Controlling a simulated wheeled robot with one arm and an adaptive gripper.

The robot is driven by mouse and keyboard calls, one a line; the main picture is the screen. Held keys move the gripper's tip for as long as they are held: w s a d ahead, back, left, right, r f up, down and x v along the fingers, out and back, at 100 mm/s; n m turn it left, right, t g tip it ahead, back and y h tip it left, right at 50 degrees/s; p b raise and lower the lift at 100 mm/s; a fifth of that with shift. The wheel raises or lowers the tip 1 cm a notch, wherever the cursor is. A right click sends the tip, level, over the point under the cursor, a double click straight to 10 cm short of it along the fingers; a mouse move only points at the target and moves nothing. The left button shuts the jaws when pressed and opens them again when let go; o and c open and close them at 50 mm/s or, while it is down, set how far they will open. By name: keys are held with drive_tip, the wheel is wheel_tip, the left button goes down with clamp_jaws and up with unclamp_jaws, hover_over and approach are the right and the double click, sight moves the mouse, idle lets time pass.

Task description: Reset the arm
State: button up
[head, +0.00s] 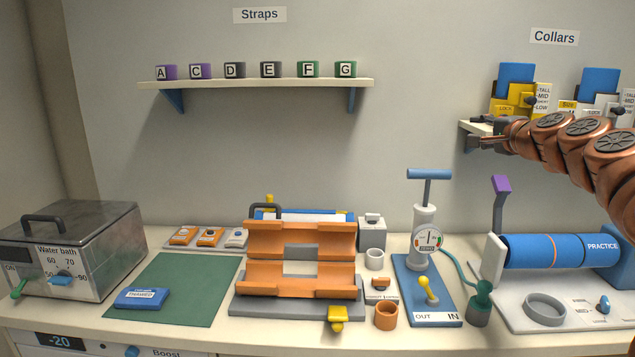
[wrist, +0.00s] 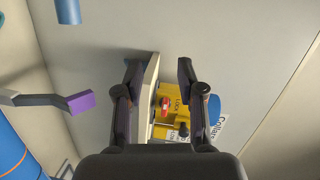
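My arm comes in from the right in the head view, with its copper-coloured links raised above the bench. My gripper (head: 474,143) points left, beside the left end of the collars shelf (head: 464,127). In the wrist view my gripper (wrist: 160,75) has its two dark fingers apart, with nothing held between them. The shelf's pale board (wrist: 150,95) and a yellow collar piece (wrist: 174,97) with a red part show beyond and between the fingers. I cannot tell from these views whether a finger touches the shelf.
Below the arm stand a blue practice cylinder (head: 560,251) with a purple-topped lever (head: 502,185) and a hand pump (head: 424,225). An orange cradle (head: 300,240), a green mat (head: 180,290) and a water bath (head: 75,250) lie leftward. The wall between the shelves is clear.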

drive_tip(key=s+a+f+n+g+y+p, duration=0.1)
drive_tip(key=s+a+f+n+g+y, duration=0.2)
drive_tip(key=a, duration=0.6)
drive_tip(key=s+a+f+n+g+y, duration=0.15)
drive_tip(key=s+a+f+n, duration=0.3)
drive_tip(key=a, duration=0.55)
drive_tip(key=s+a+f+n+g+p, duration=0.1)
drive_tip(key=s+a+f+n+g, duration=0.3)
drive_tip(key=s+a+f, duration=0.55)
drive_tip(key=s+d+f+n+g+h+p, duration=0.1)
drive_tip(key=s+f, duration=0.4)
drive_tip(key=s, duration=0.6)
drive_tip(key=s+d+f+n+g+h+p, duration=0.1)
drive_tip(key=s+d+f+g+h, duration=0.2)
drive_tip(key=s, duration=0.9)
drive_tip(key=s+d+f+n+g+h+p, duration=0.1)
drive_tip(key=s+f+g, duration=0.5)
drive_tip(key=s, duration=0.6)
drive_tip(key=shift+d+f+n+h, duration=0.45)
drive_tip(key=shift+d+f, duration=0.2)
drive_tip(key=shift+d, duration=0.3)
